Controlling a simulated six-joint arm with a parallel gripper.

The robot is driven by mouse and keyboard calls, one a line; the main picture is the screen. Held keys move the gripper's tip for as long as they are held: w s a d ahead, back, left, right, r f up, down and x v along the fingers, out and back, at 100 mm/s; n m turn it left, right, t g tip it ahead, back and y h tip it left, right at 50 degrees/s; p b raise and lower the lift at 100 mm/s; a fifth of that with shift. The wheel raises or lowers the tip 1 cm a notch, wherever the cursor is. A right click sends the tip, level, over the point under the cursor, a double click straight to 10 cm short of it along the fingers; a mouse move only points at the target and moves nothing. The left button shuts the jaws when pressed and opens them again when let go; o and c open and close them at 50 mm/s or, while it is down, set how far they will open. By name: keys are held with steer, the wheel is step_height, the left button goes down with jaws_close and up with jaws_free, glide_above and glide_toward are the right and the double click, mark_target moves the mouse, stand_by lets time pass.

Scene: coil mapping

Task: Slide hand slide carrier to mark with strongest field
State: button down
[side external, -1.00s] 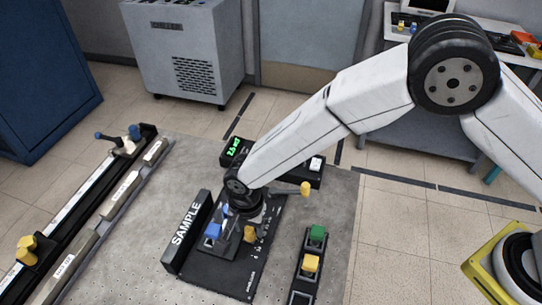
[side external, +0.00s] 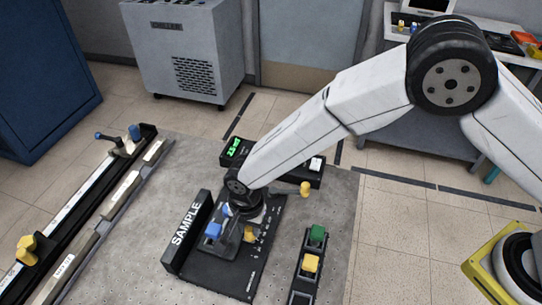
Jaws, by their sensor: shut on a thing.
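The slide carrier (side external: 225,246) is a dark plate on a black slide base with white marks (side external: 262,238) along its right side. A blue block (side external: 213,231) and a yellow knob (side external: 248,234) show on it. My gripper (side external: 240,215) is over the carrier, shut on a part of it; the arm hides most of the jaws and the grasped part. A black meter box (side external: 262,165) behind the slide has a green lit display (side external: 234,147), which seems to read about 2.5 mT; the digits are small.
A black SAMPLE block (side external: 186,232) stands left of the slide. A rack with green and yellow blocks (side external: 311,263) is to the right. A long rail with a yellow clamp (side external: 30,248) runs along the left.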

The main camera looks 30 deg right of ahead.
steer(key=shift+w+d, duration=0.7)
steer(key=shift+w, duration=0.05)
stand_by(1.1)
steer(key=c, duration=0.5)
jaws_free()
steer(key=shift+r, duration=0.15)
steer(key=shift+r, duration=3.4)
